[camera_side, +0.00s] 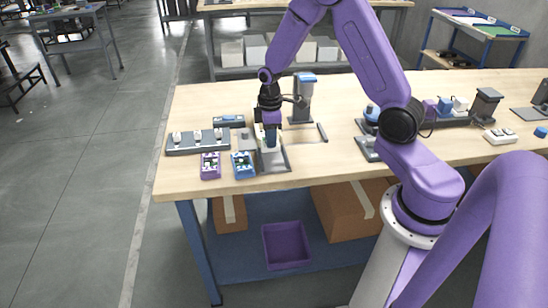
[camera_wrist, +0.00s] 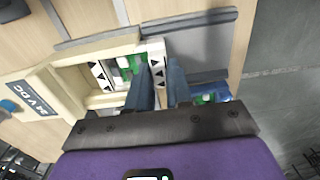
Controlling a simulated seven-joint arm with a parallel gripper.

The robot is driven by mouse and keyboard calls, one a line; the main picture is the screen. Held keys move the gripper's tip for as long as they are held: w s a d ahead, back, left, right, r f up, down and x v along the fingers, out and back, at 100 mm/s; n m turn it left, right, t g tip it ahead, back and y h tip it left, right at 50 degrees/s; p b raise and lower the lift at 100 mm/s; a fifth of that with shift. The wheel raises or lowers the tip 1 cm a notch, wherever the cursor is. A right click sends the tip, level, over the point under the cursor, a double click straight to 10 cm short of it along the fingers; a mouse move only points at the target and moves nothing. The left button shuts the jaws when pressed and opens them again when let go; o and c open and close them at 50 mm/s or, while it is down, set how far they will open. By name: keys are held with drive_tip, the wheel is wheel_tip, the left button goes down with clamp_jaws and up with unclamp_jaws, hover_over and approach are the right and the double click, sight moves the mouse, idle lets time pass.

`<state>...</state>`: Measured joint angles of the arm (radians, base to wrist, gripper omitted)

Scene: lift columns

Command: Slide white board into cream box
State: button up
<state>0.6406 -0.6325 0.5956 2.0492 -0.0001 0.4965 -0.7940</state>
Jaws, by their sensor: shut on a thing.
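In the wrist view the cream box (camera_wrist: 48,82) with a "24 VDC" label lies open at the left. A white board (camera_wrist: 157,62) with black triangles along its edge and green parts beside it is at the box's open right end. My gripper (camera_wrist: 163,72) is shut on the white board, one finger on each side of its edge. The board looks partly within the box; how deep it sits is unclear.
A grey plate (camera_wrist: 200,52) lies under and beside the fingers. A blue case (camera_side: 243,166) and a purple case (camera_side: 210,166) stand near the front edge. A dark rack (camera_side: 185,149) is at left, a grey column (camera_side: 302,103) behind. Bare wood lies right of the grey plate.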

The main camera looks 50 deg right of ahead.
drive_tip(key=shift+w+d, duration=0.95)
drive_tip(key=o, duration=0.7)
drive_tip(key=shift+o, duration=0.2)
drive_tip(key=shift+r, duration=0.1)
drive_tip(key=shift+r, duration=2.9)
